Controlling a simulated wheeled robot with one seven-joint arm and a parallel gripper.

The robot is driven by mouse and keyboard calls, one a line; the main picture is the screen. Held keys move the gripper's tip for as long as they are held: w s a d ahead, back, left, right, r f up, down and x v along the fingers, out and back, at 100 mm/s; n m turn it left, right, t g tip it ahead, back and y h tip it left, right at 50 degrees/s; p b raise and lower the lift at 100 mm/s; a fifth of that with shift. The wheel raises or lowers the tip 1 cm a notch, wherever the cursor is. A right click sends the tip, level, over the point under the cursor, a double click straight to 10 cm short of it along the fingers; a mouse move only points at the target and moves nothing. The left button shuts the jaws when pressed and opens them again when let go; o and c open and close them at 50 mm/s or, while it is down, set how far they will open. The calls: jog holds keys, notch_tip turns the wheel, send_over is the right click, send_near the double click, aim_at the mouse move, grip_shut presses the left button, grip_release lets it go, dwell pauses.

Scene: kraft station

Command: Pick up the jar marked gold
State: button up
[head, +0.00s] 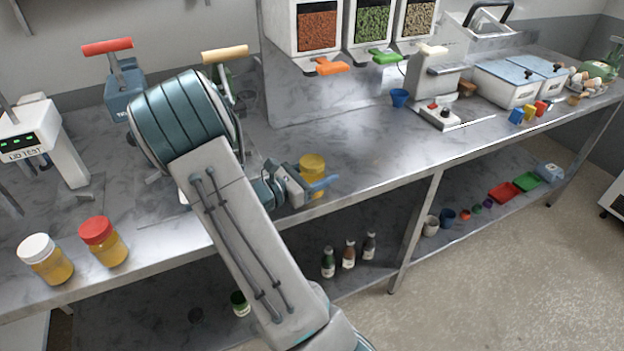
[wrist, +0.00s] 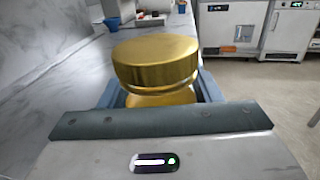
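The jar with the gold lid (head: 312,162) stands upright near the front edge of the counter, partly hidden by my gripper (head: 306,186) in the head view. In the wrist view, its gold lid (wrist: 156,60) and amber body fill the space between the fingers of my gripper (wrist: 160,95). One blue-grey finger is on each side of the jar, below the lid. I cannot tell whether the fingers press on it. No writing on the jar is legible.
A white-lidded jar (head: 45,259) and a red-lidded jar (head: 103,241) stand at the counter's left front. Grain dispensers (head: 318,28) and a blue cup (head: 399,97) are behind and right. Bottles (head: 348,255) stand on the lower shelf.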

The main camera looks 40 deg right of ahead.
aim_at(322, 157)
jog(key=c, duration=0.4)
jog(key=shift+o, duration=0.2)
jog(key=shift+r, duration=0.1)
jog(key=shift+r, duration=0.6)
notch_tip(322, 157, up, 3)
jog(key=shift+f, duration=0.1)
jog(key=s+r, duration=0.6)
jog(key=s, duration=0.5)
jog(key=shift+s+r+p, duration=0.3)
jog(key=shift+s+r, duration=0.05)
jog(key=shift+r, duration=0.05)
